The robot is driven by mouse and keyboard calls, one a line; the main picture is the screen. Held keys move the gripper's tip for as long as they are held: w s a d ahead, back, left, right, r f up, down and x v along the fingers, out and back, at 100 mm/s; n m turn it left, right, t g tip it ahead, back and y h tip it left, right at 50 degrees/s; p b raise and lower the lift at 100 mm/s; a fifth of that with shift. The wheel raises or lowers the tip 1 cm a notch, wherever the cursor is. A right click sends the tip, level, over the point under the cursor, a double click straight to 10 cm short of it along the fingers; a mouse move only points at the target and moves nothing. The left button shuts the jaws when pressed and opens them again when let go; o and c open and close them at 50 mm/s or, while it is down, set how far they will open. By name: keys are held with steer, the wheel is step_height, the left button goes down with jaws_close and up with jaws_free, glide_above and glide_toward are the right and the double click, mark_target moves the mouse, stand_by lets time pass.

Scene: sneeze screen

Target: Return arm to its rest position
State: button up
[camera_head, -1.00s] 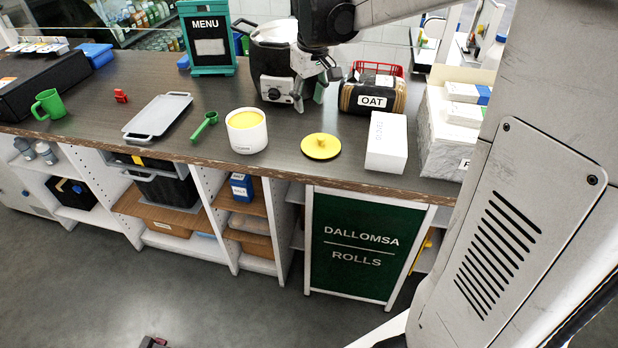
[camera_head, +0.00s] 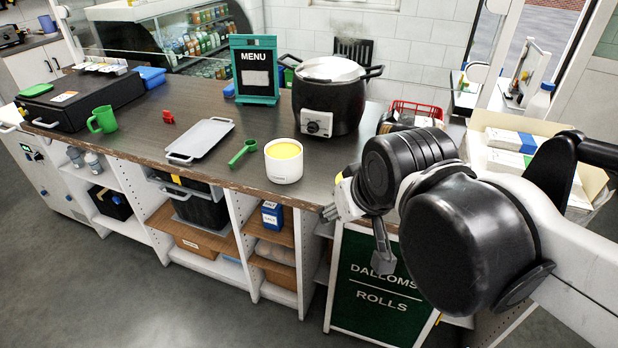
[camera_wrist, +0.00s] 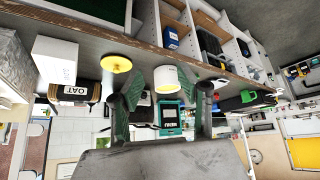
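My gripper (camera_head: 356,238) hangs just in front of the counter's front edge, above the green "DALLOMSA ROLLS" board. In the wrist view, my gripper (camera_wrist: 162,112) has its two green-grey fingers spread wide with nothing held between them. The view past the fingers takes in the white tub with yellow contents (camera_head: 284,161), which stands clear of them on the counter. The tub also shows in the wrist view (camera_wrist: 166,78). My arm reaches in from the right of the head view and hides part of the counter.
The counter (camera_head: 228,178) holds a black cooker (camera_head: 328,112), a grey tray (camera_head: 199,139), a green scoop (camera_head: 243,152) and a green mug (camera_head: 102,119). The wrist view shows a yellow lid (camera_wrist: 117,63), a white box (camera_wrist: 55,60) and an OAT package (camera_wrist: 74,91). Open floor (camera_head: 150,290) lies in front.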

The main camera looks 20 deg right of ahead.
steer(key=shift+s+a+f, duration=0.25)
steer(key=shift+s+f, duration=0.15)
steer(key=shift+s, duration=0.2)
step_height(320, 180, down, 5)
steer(key=b, duration=0.5)
steer(key=shift+f, duration=0.1)
